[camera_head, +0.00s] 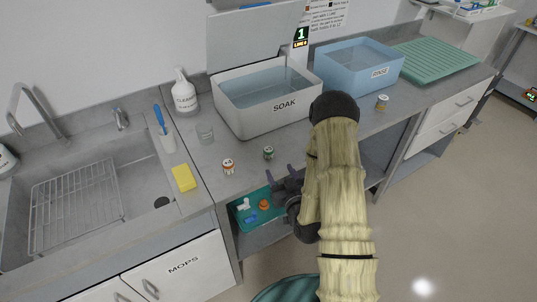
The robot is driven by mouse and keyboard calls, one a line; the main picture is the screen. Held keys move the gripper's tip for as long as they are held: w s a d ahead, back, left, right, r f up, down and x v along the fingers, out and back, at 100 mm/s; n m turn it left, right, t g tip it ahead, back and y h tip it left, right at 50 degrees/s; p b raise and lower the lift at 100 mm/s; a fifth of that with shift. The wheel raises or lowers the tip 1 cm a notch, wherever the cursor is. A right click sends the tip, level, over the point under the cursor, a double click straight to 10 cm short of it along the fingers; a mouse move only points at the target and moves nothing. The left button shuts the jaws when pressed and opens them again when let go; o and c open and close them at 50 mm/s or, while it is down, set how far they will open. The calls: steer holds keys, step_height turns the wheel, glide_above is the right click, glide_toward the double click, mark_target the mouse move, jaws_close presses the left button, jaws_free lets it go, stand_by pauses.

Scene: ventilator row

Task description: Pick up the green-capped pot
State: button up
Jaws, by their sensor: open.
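The green-capped pot (268,153) is a small pot standing upright near the front edge of the grey counter, in front of the SOAK basin. My gripper (279,180) is at the counter's front edge, just below and slightly right of the pot in the picture. It is open and appears apart from the pot. My arm, in a pale yellow sleeve, comes up from the lower right and hides part of the counter front.
An orange-capped pot (228,166) stands left of the green-capped one; another small pot (382,102) stands near the RINSE basin (351,82). The SOAK basin (228,113) is behind. A glass (205,133) and yellow sponge (184,178) are left. A teal tray (240,222) lies below.

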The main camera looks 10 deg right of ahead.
mark_target(270, 153)
steer(key=shift+w+f+b, duration=0.25)
steer(key=shift+w+b, duration=0.35)
steer(key=shift+b, duration=1.35)
steer(key=shift+w+b, duration=0.2)
steer(key=shift+b, duration=0.65)
steer(key=b, duration=0.5)
steer(key=shift+w+a, duration=0.15)
steer(key=shift+w, duration=0.05)
steer(key=w, duration=0.4)
steer(key=shift+w+a+r+p, duration=0.1)
steer(key=shift+w+a+p, duration=0.05)
steer(key=shift+a+p, duration=0.15)
steer(key=shift+w, duration=0.25)
steer(key=shift+w+a+f+p, duration=0.15)
steer(key=shift+w+p, duration=0.15)
steer(key=shift+w, duration=1.05)
steer(key=shift+w+a+f+p, duration=0.1)
steer(key=shift+w+p, duration=0.2)
steer(key=shift+w, duration=1)
steer(key=shift+s+a+r, duration=0.1)
steer(key=shift+s, duration=0.05)
